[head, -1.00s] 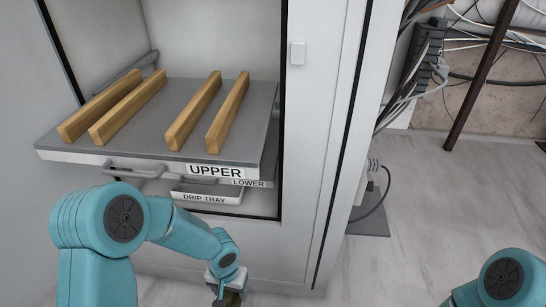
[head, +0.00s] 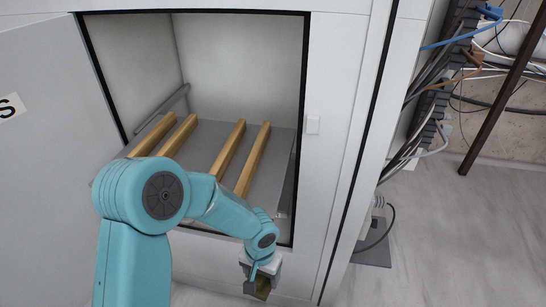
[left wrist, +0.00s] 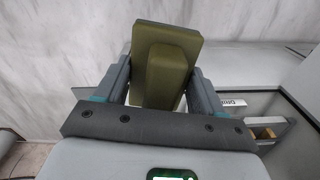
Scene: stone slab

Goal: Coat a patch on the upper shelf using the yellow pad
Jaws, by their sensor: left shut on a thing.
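My left gripper (head: 258,287) is at the bottom of the head view, below and in front of the cabinet opening. It is shut on the yellow pad (left wrist: 190,40), which looks olive-yellow in the left wrist view, with a block-shaped grip between the fingers. The pad is clear of the shelf. The upper shelf (head: 212,140) is a grey plate in the cabinet, its front partly hidden by my left arm. Several wooden bars (head: 229,148) lie on it, with bare grey strips between them. My right gripper is not in view.
An open door panel (head: 40,130) stands at left. Cables (head: 430,110) hang at right.

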